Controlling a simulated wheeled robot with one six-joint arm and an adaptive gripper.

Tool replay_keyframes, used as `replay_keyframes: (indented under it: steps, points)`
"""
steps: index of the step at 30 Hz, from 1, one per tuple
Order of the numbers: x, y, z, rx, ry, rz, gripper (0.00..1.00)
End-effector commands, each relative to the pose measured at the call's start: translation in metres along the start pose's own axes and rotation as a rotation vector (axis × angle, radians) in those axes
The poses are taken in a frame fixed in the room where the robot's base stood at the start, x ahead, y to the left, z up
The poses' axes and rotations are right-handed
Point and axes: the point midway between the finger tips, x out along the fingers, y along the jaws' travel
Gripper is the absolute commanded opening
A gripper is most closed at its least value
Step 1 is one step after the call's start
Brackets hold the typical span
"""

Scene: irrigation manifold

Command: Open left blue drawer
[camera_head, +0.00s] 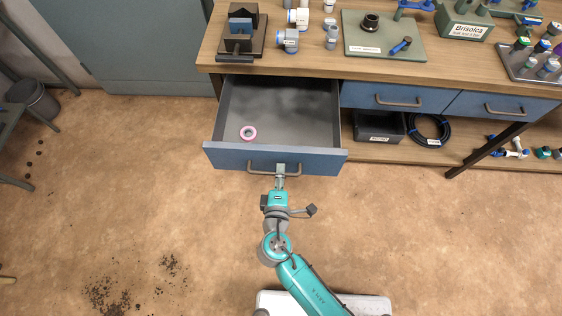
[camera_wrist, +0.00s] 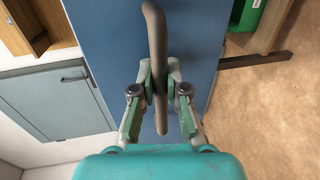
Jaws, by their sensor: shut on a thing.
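The left blue drawer (camera_head: 225,155) is pulled far out from under the wooden workbench, and its grey inside shows. My gripper (camera_head: 280,172) is shut on the brown bar handle (camera_head: 258,171) at the middle of the drawer front. In the wrist view, the fingers of my gripper (camera_wrist: 159,88) sit on both sides of the handle (camera_wrist: 156,40), with the blue drawer front (camera_wrist: 105,30) behind it.
Two more blue drawers (camera_head: 375,97) (camera_head: 475,105) to the right are shut. The workbench top (camera_head: 320,66) holds fittings, a green board and a Brisolca box. A shelf below holds a dark bin (camera_head: 378,127) and a coiled black hose (camera_head: 430,130). The brown floor (camera_head: 130,210) before the drawer is open.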

Motion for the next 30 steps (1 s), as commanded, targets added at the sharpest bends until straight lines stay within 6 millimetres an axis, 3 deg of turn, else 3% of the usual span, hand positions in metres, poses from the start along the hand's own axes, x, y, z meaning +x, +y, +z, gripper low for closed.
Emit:
replay_keyframes:
  steps: [14,15,18,30]
  points:
    - [-0.0054,-0.0018,-0.0003,0.0,0.001,-0.001,0.0]
    - [-0.0054,-0.0018,-0.0003,0.0,0.001,-0.001,0.2]
    - [-0.0053,-0.0017,-0.0003,0.0,0.001,-0.001,0.39]
    - [-0.0128,-0.0014,-0.0008,-0.001,0.002,-0.001,0.39]
